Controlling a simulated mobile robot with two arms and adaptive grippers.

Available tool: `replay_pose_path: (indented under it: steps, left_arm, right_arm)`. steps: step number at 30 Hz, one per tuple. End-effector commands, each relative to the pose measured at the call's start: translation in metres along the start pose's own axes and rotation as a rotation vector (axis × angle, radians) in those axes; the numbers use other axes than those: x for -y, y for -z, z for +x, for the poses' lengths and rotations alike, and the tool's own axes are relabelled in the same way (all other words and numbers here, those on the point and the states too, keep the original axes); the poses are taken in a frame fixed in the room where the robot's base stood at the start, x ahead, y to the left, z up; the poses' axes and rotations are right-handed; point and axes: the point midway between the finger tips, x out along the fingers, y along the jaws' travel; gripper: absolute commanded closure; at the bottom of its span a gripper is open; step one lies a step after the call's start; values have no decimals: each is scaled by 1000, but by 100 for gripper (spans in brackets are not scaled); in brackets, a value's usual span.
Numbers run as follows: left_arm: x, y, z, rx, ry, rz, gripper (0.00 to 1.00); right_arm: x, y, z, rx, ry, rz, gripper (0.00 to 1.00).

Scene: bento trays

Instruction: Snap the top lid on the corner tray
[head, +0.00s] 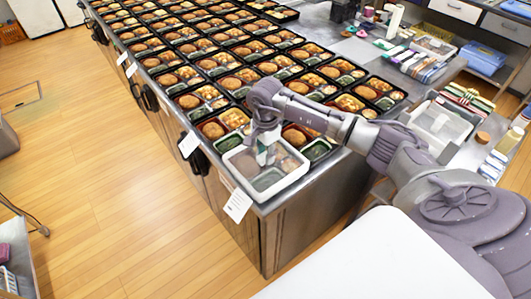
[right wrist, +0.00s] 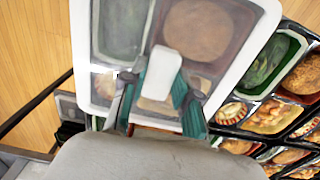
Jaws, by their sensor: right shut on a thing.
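A clear lid with a white rim (head: 240,183) is over the corner tray (head: 268,181) at the counter's near corner. My right gripper (head: 265,156) is above the lid's middle, shut on its raised white grip. In the right wrist view the teal fingers (right wrist: 160,90) are on either side of the grip, and the white rim (right wrist: 82,50) frames the tray's food seen through the lid. The rim hides the tray's edges, so I cannot tell whether the lid is fully seated or slightly above. My left gripper is out of view.
Rows of open black bento trays (head: 190,102) fill the counter behind and beside the corner. Another white-rimmed clear lid or box (head: 440,124) lies on the right-hand counter. A white paper tag (head: 238,205) hangs at the counter's edge. Wooden floor lies open at the left.

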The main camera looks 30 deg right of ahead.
Motion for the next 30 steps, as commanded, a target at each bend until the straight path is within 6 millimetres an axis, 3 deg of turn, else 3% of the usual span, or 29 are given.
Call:
replay_pose_path:
  steps: [14, 15, 20, 27, 30]
  left_arm:
    - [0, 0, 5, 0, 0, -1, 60]
    - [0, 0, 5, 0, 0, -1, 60]
    - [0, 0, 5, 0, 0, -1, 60]
    - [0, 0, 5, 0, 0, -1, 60]
    - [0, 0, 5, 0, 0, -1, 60]
  right_arm:
    - [0, 0, 1, 0, 1, 0, 100]
    - [0, 0, 2, 0, 1, 0, 68]
    - [0, 0, 2, 0, 0, 0, 42]
    - [0, 0, 2, 0, 0, 0, 39]
    - [0, 0, 2, 0, 0, 0, 22]
